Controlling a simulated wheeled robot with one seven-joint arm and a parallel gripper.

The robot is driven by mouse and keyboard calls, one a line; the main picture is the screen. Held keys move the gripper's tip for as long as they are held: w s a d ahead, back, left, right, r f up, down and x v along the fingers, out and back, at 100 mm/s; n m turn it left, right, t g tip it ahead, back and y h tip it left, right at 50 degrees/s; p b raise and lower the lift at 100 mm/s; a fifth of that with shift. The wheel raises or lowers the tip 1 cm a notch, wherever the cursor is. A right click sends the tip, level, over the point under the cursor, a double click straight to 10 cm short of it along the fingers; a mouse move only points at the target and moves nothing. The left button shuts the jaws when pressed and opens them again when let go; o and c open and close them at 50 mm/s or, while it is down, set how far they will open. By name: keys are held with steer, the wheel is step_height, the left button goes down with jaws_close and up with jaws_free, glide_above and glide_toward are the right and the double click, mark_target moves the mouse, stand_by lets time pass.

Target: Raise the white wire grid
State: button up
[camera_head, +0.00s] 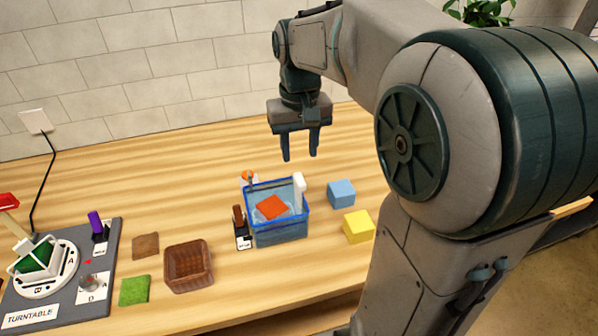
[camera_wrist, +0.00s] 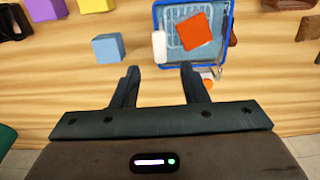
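A blue-rimmed bin (camera_head: 282,236) stands on the wooden table, and it shows at the top of the wrist view (camera_wrist: 222,62). A pale wire grid (camera_wrist: 178,40) lies inside it, seen through what looks like water. An orange-red square (camera_head: 272,207) covers part of the grid; it also shows in the wrist view (camera_wrist: 199,33). A white upright piece (camera_head: 299,187) is at the bin's right side in the head view. My gripper (camera_head: 300,157) is open and empty, above the table and behind the bin. Both fingers show apart in the wrist view (camera_wrist: 160,70).
A blue cube (camera_head: 341,193) and yellow cube (camera_head: 358,227) stand right of the bin. A dark brown item (camera_head: 239,219) stands close at its left, with a brown basket (camera_head: 188,268) beyond. The turntable board (camera_head: 60,285) is far left.

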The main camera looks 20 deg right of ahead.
mark_target(299, 179)
step_height(299, 179, down, 8)
steer(key=shift+r, duration=0.15)
